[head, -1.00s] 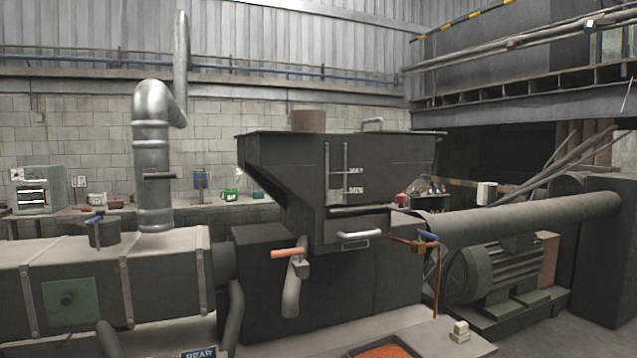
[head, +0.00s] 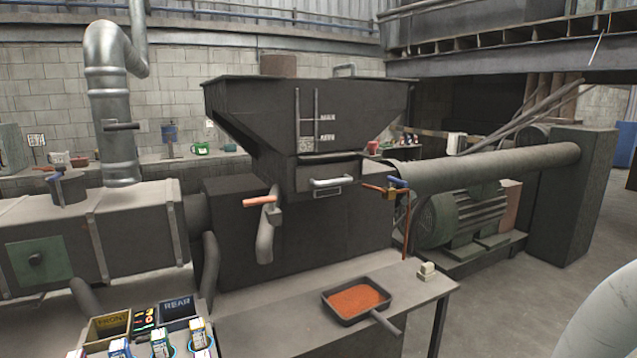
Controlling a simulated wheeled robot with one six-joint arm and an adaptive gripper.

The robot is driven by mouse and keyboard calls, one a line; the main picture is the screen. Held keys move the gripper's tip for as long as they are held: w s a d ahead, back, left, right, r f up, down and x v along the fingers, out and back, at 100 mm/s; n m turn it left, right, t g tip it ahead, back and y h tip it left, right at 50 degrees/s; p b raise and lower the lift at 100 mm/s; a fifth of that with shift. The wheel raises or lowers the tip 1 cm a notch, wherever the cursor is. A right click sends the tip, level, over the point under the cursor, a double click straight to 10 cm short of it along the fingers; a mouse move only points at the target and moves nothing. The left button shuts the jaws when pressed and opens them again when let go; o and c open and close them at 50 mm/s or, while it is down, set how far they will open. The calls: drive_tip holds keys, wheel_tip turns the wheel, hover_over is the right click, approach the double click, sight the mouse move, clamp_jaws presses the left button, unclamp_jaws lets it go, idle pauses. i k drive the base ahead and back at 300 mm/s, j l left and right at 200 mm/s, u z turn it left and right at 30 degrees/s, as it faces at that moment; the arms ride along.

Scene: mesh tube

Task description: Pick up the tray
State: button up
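A dark shallow tray (head: 327,307) with a short grey handle sits on the grey table in the lower middle of the head view. It holds orange-red granules (head: 357,299). The handle (head: 385,325) points toward the lower right, reaching the table's front edge. My gripper is not in view, and nothing touches the tray.
FRONT and REAR bins (head: 181,309) and several small cartons are at lower left. A dark hopper machine (head: 310,120) rises behind. Open floor (head: 510,310) lies to the right.

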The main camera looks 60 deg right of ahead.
sight(353, 301)
drive_tip(key=z, duration=1.35)
